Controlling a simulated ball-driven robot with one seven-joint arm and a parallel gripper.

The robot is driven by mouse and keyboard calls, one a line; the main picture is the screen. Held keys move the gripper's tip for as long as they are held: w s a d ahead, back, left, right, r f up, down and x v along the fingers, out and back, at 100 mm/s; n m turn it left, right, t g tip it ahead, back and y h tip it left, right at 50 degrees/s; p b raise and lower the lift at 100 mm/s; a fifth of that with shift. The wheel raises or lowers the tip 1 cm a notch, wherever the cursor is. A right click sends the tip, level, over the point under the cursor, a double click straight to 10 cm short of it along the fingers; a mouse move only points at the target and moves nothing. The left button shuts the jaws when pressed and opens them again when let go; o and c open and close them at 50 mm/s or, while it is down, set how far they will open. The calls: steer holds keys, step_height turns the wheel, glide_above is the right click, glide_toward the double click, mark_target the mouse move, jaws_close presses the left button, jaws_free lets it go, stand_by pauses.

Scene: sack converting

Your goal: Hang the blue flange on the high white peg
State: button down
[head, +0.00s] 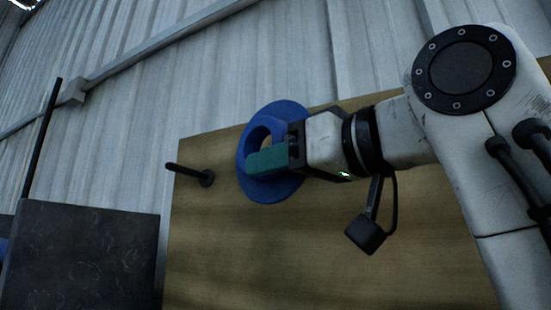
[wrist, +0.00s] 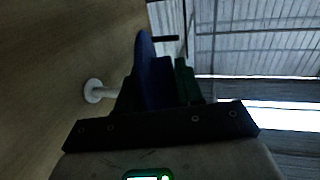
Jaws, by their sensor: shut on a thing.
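The blue flange (head: 287,187) is a round disc with a raised ring and a central hole. My gripper (head: 262,158), with green finger pads, is shut on its ring and holds it upright in front of the wooden board. In the wrist view the flange (wrist: 150,72) is seen edge-on between the fingers. The white peg (wrist: 96,90) sticks out of the board just left of the fingers in that view. Its tip is hidden behind them, so I cannot tell whether it enters the hole. In the head view the white peg is hidden.
A black peg (head: 188,174) sticks out of the wooden board (head: 215,250) left of the flange; it also shows in the wrist view (wrist: 166,38). A dark box-like block (head: 80,255) stands at the lower left. Corrugated wall (head: 200,85) rises behind.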

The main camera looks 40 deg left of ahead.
steer(key=shift+w+a+f+p, duration=0.15)
steer(key=shift+w+p, duration=0.25)
steer(key=shift+w, duration=0.6)
steer(key=shift+w+a+f+p, duration=0.1)
steer(key=shift+w+a+p, duration=0.25)
steer(key=shift+w, duration=0.6)
steer(key=shift+w+a+f+p, duration=0.15)
steer(key=shift+w+p, duration=0.25)
steer(key=shift+w, duration=0.6)
steer(key=c, duration=0.9)
jaws_free()
steer(key=shift+o, duration=1.3)
steer(key=d+b, duration=0.4)
steer(key=d, duration=0.6)
steer(key=shift+d, duration=0.35)
